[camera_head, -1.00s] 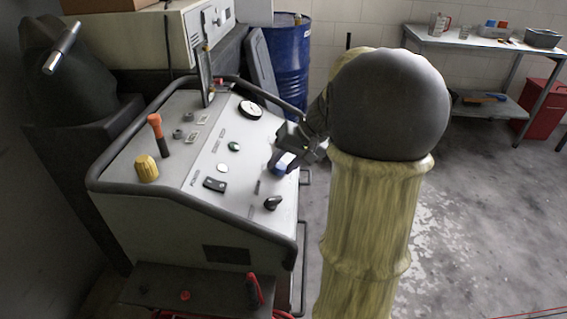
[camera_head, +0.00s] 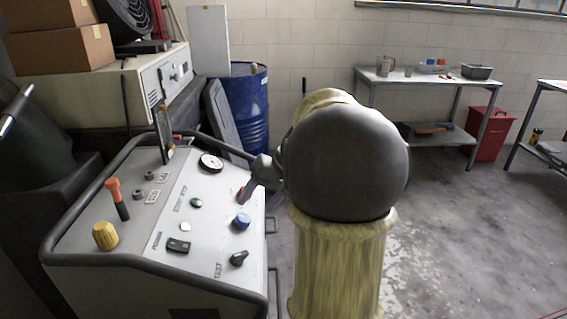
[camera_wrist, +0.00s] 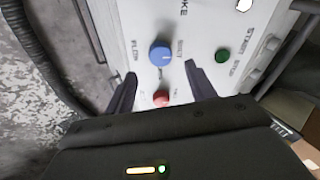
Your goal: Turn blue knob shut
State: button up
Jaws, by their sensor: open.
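The blue knob (camera_head: 240,222) stands on the sloped light panel, right of the white button. In the wrist view the blue knob (camera_wrist: 161,52) lies beyond my fingertips, with a small pale mark on its face. My gripper (camera_wrist: 160,78) is open and empty, its two dark fingers apart. In the head view my gripper (camera_head: 252,186) is up-panel of the blue knob and clear of it, partly hidden by my arm. A red control (camera_wrist: 161,98) shows between the fingers, nearer the palm. Whether the fingers touch it cannot be told.
The panel also bears a black knob (camera_head: 238,258), a green button (camera_head: 196,203), a gauge (camera_head: 210,163), a yellow knob (camera_head: 105,235) and an orange-topped lever (camera_head: 117,198). A dark rail (camera_head: 150,266) edges the console. A blue drum (camera_head: 246,105) stands behind. Open floor lies right.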

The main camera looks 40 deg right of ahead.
jog(key=p+v, duration=0.2)
jog(key=v, duration=0.9)
jog(key=shift+r+p, duration=0.1)
jog(key=shift+p, duration=0.2)
jog(key=s+a+r+n+g+h+p, duration=0.1)
jog(key=s+a+n+h+p, duration=0.1)
jog(key=a+p, duration=0.8)
jog(key=s+a+r+n+h+p, duration=0.2)
jog(key=a+p, duration=0.8)
jog(key=p, duration=0.5)
jog(key=shift+s+a+r+n+g+h, duration=0.2)
jog(key=shift+s+r+n+g+h, duration=0.15)
jog(key=shift+s, duration=0.5)
